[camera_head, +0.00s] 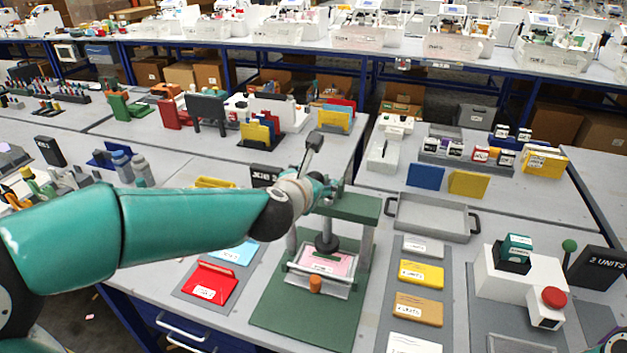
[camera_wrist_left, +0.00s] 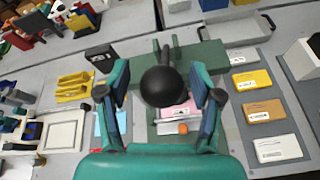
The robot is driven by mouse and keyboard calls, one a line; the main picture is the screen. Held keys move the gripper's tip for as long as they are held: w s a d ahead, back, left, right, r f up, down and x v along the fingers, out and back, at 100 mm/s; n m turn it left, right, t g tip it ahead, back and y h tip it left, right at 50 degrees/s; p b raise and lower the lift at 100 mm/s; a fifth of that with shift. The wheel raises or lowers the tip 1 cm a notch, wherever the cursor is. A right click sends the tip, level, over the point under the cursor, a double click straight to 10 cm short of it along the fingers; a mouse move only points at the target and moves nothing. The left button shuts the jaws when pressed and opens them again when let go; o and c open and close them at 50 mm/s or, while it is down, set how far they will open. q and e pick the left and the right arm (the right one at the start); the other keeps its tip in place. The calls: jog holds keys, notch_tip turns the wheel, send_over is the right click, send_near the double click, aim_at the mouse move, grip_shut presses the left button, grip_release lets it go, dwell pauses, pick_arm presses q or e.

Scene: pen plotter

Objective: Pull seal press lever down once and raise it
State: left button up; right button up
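The seal press has a green base (camera_head: 268,318), a green top beam (camera_head: 350,207) on grey posts, and a dark round stamp (camera_head: 326,243) above a pink sheet (camera_head: 330,263) in a clear tray. In the left wrist view, the lever's black ball knob (camera_wrist_left: 163,86) stands in front of the green beam (camera_wrist_left: 200,56). My left gripper (camera_head: 322,190) is at the top of the press. In the wrist view its fingers (camera_wrist_left: 160,92) are open on either side of the knob, with gaps visible. The knob is hidden in the head view.
A red folder (camera_head: 209,283) lies left of the press. Yellow (camera_head: 421,274) and tan (camera_head: 418,309) cards lie on a strip to its right. A grey tray (camera_head: 432,218) sits behind right. A white device with a red button (camera_head: 554,297) stands further right.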

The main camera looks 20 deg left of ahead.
pick_arm(q)
jog(key=shift+f, duration=0.15)
jog(key=v, duration=1.2)
notch_tip(320, 180, down, 28)
jog(key=m+g, duration=0.5)
jog(key=m, duration=1)
jog(key=s+d+f+m+g+h, duration=0.1)
jog(key=s+d+f+m+g, duration=0.1)
jog(key=s+f+m+g, duration=0.2)
jog(key=s+d+f+m+g+h, duration=0.2)
jog(key=s+f+m+g, duration=0.1)
jog(key=s+f+m, duration=0.8)
jog(key=s+f, duration=0.5)
jog(key=shift+f+g+h, duration=0.3)
jog(key=shift+f+g, duration=0.1)
